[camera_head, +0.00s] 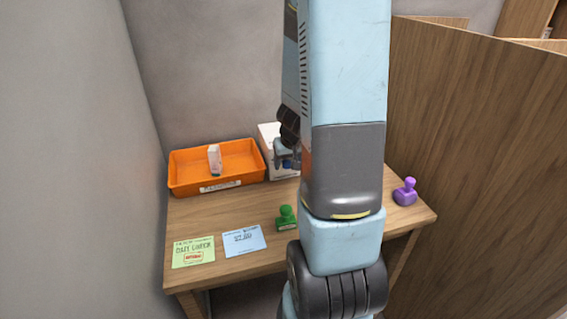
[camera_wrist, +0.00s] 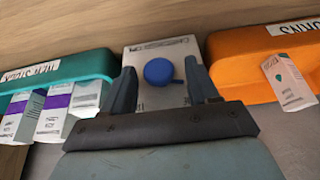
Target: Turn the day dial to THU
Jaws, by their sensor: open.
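The day dial is a round blue knob (camera_wrist: 158,71) with a small tab sticking out to the right in the wrist view. It sits on the face of a white box (camera_wrist: 185,46); the box also shows behind my arm in the head view (camera_head: 268,130). The printed marks around the dial are too small to read, so its day setting cannot be told. My gripper (camera_wrist: 160,66) is open, with one finger on each side of the knob in the picture. Contact cannot be made out. In the head view my gripper (camera_head: 287,158) is in front of the box, partly hidden by my arm.
An orange tray (camera_head: 188,190) holding a small white carton (camera_head: 214,160) stands left of the box. A teal tray (camera_wrist: 85,62) with several cartons shows in the wrist view. Green (camera_head: 286,218) and purple (camera_head: 405,192) stamps and two cards lie on the desk. A wooden partition (camera_head: 470,150) stands right.

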